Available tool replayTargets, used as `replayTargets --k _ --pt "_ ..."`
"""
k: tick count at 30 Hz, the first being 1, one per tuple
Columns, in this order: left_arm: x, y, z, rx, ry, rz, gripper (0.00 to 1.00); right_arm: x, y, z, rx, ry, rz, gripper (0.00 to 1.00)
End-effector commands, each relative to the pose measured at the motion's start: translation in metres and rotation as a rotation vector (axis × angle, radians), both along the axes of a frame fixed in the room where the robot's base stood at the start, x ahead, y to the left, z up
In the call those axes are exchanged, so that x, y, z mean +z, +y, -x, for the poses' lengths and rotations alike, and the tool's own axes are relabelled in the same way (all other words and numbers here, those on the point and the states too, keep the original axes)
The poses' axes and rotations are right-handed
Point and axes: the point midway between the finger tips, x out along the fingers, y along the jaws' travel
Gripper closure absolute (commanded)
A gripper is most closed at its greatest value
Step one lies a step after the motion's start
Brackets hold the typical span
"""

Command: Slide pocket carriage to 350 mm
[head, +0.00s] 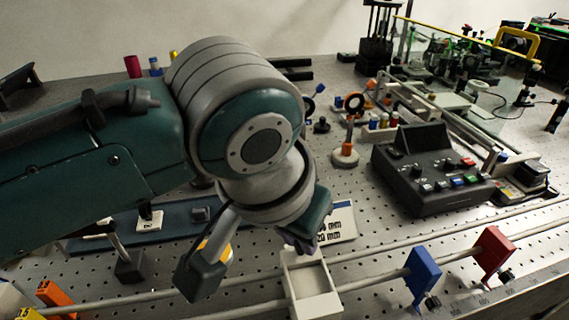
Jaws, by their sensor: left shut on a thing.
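The pocket carriage (311,284), a pale open-topped box, sits across the two front rails at the bottom centre. My left gripper (298,245) reaches down to its far edge. It is shut, apparently on the carriage's far end, but my wrist and gripper body hide the contact. A white card (339,225) with dark "mm" lettering stands just behind; its numbers are too blurred to read. A ruler strip (506,291) runs along the front edge at lower right, its small figures hard to read. My right gripper is not in view.
A blue bracket (422,272) and a red bracket (494,252) stand on the rails to the right, with bare rail before the blue one. A black control box (432,172) stands behind. An orange block (54,291) lies at lower left. My left arm hides much of the bench.

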Motion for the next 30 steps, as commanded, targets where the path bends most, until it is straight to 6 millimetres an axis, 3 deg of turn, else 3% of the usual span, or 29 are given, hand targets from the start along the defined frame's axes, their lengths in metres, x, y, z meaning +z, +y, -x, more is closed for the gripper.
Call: replayTargets --k 14,15,23,30 --pt "0.0003 -0.0055 -0.0019 -0.002 -0.004 0.004 1.00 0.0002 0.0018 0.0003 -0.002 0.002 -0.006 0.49" --pt "0.0002 -0.0055 -0.0018 -0.002 -0.004 0.004 0.80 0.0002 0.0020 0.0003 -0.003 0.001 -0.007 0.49" --pt "0.0001 -0.0047 -0.0017 0.000 -0.001 0.002 0.51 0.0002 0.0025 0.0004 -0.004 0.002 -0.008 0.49" --pt "0.0007 -0.0043 -0.0014 0.000 -0.002 0.001 0.51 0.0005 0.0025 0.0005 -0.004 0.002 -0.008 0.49"
